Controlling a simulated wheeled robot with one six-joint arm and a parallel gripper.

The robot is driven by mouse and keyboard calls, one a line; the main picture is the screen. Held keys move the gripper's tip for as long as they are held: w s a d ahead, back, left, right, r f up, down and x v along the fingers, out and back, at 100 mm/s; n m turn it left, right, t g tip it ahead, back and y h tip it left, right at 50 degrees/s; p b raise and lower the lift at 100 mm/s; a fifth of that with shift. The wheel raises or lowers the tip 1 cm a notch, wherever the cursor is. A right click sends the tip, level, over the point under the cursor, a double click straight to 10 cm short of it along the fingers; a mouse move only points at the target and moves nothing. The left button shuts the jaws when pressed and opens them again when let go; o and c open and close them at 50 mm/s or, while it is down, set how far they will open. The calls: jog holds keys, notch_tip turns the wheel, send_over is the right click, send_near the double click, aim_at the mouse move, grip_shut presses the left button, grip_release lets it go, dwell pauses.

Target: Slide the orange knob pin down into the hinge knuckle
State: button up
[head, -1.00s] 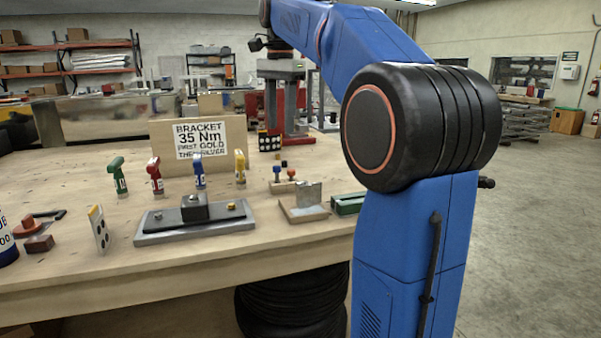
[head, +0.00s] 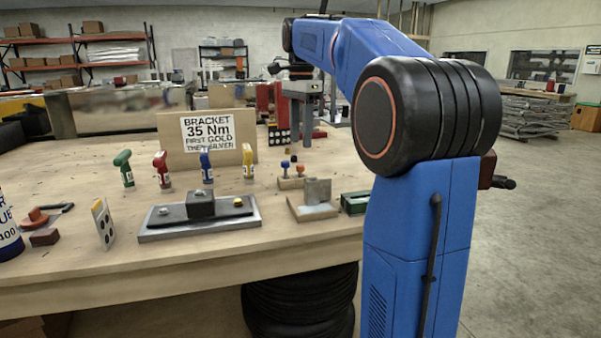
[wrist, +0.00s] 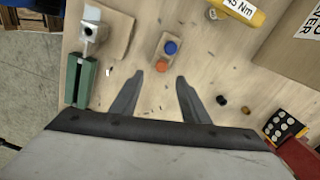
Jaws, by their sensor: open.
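The orange knob pin (wrist: 162,66) stands in a small wooden block (wrist: 159,75), beside a blue knob (wrist: 170,47). In the head view the orange knob (head: 300,169) and blue knob (head: 285,165) show behind the hinge. The hinge, with its upright grey metal plate (head: 317,191), is on a wooden base (head: 312,210). In the wrist view its metal part (wrist: 93,30) is at the upper left; the knuckle bore is not clear. My gripper (wrist: 159,77) is open and empty, its fingertips on either side of the orange knob's block as seen from above. Its height above the block is unclear.
A green holder (wrist: 79,80) lies left of my gripper, beside the hinge base. A yellow-handled tool (wrist: 238,10) and a dotted black block (wrist: 282,127) are to the right. In the head view a grey plate with a black bracket (head: 200,206) sits left of the hinge.

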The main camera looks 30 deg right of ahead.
aim_at(300, 165)
jog(key=shift+w+f, duration=0.15)
jog(key=shift+f, duration=3.75)
grip_shut()
